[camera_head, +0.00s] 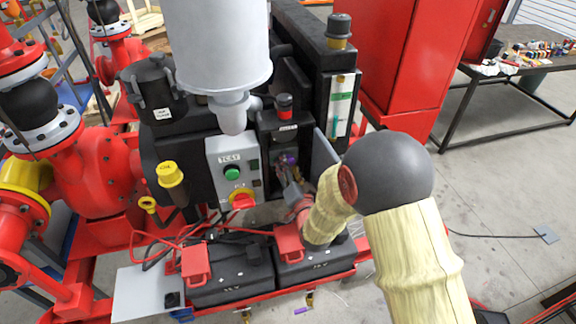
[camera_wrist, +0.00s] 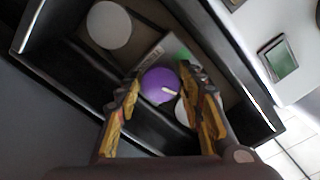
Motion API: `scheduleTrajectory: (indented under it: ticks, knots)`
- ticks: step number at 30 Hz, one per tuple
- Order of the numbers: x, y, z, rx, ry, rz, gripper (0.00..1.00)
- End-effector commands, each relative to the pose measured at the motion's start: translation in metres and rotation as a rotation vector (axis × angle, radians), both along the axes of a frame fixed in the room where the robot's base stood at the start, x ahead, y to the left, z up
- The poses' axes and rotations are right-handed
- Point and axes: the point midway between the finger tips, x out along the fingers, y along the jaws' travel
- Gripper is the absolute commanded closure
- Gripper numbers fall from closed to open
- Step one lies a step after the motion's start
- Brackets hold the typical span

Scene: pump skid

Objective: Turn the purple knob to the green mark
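The round purple knob (camera_wrist: 159,86) sits in a dark recessed panel in the wrist view. A short pale pointer line on its face points to the right. It shows small in the head view (camera_head: 291,160), partly hidden by my gripper. A pale green patch (camera_wrist: 182,50) lies just above and right of the knob; I cannot tell whether it is the green mark. My gripper (camera_wrist: 162,80) is open, with one yellow-padded finger on each side of the knob. The fingertips are very close to its edges; contact is not clear.
A dark frame (camera_wrist: 75,68) surrounds the panel. A pale round disc (camera_wrist: 109,25) is at its upper left. In the head view, a grey control box (camera_head: 232,172) with a green button and a red stop knob stands left of my gripper. A black enclosure (camera_head: 300,75) rises behind.

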Motion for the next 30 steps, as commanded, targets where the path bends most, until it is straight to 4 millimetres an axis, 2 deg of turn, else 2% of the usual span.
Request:
scheduleTrajectory:
  ticks: [14, 23, 30]
  knots:
    - [-0.0002, -0.0002, -0.0003, 0.000, 0.001, -0.001, 0.90]
    - [0.0000, -0.0003, -0.0015, -0.040, -0.012, 0.000, 0.90]
    - [0.0000, -0.0008, -0.0030, -0.176, -0.051, -0.001, 0.90]
